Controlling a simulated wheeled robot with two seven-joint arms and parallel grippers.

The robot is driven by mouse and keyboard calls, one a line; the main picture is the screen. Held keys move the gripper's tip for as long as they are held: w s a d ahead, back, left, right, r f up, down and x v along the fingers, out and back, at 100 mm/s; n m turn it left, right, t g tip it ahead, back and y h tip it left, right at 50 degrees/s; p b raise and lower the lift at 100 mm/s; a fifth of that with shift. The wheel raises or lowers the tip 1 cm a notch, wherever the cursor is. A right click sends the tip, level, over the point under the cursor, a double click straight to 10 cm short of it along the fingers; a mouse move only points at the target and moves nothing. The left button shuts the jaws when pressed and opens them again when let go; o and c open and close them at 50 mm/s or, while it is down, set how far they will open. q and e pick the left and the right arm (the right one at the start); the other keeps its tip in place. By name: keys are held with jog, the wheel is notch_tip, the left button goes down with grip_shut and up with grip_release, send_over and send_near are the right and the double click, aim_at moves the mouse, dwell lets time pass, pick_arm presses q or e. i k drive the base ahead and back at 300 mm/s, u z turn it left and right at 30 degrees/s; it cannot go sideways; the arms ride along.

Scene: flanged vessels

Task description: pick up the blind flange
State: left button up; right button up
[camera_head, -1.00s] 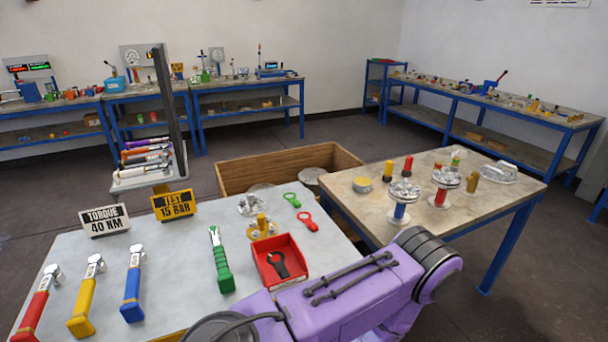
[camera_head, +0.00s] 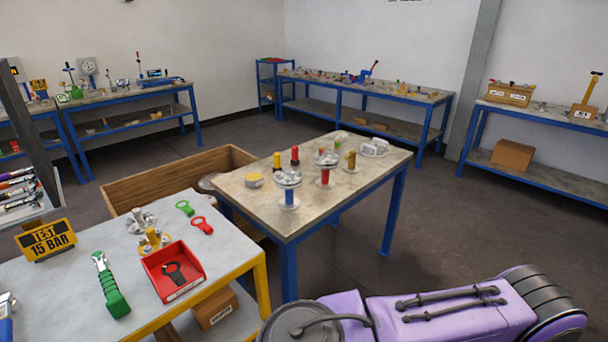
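On the stone-topped table (camera_head: 245,203) stand a blue flanged vessel (camera_head: 289,188) and a red flanged vessel (camera_head: 325,170), each with a silver disc with bolts on top. A silver flange-like part (camera_head: 140,220) lies on the grey bench at left, behind a brass-coloured part (camera_head: 152,240). A round grey disc shows partly inside the wooden crate (camera_head: 165,188). I cannot tell which of these is the blind flange. Neither gripper is in view; only a purple arm link of mine shows at the bottom right.
The grey bench holds a red tray (camera_head: 173,270), a green-handled tool (camera_head: 110,285) and ring tools. Open floor lies right of the stone-topped table.

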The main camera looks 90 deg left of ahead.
aim_at(141, 222)
jog(key=u, duration=1.7)
